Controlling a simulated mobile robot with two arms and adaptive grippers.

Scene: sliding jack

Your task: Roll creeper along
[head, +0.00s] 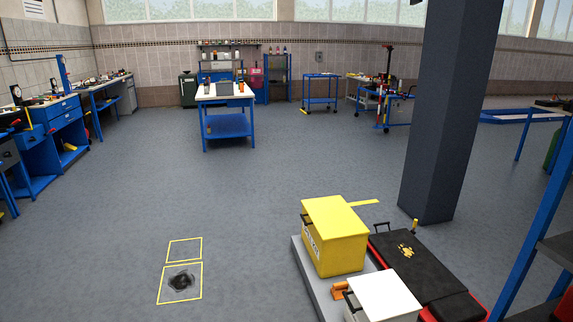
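The creeper (421,272) seems to be the low black padded board with red edges at the lower right of the head view. It lies on the floor beside a grey platform, and a yellow mark shows on its pad. Its near end is cut off by the bottom of the picture. A small dark handle and a yellow upright piece stand at its far end. Neither of my grippers is in view.
A yellow box (334,238) and a white-topped box (384,296) stand on the grey platform (306,268). A dark pillar (443,120) rises behind the creeper. Yellow floor outlines (185,250) lie at left, one around a dark stain (181,282). The middle floor is clear.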

